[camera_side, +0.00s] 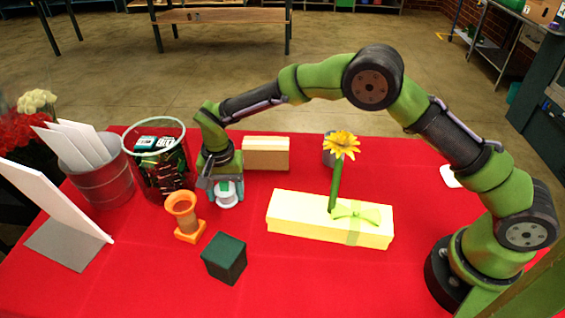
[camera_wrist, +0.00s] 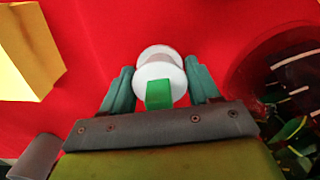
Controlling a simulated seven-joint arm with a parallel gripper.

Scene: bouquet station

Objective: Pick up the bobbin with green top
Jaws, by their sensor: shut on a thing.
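The bobbin (camera_side: 227,194) is white with a green top and stands on the red tablecloth at the middle left in the side view. In the wrist view the bobbin (camera_wrist: 158,62) shows its white discs, and its green top (camera_wrist: 159,94) points toward the camera. My gripper (camera_side: 227,190) reaches down over it from above. In the wrist view my gripper's teal fingers (camera_wrist: 159,85) stand on both sides of the bobbin, shut on it. I cannot tell whether the bobbin is lifted off the cloth.
An orange stand (camera_side: 182,205) and a dark green cube (camera_side: 224,258) are in front. A tan box (camera_side: 266,153) stands behind right, a yellow gift box (camera_side: 300,215) with a flower to the right.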

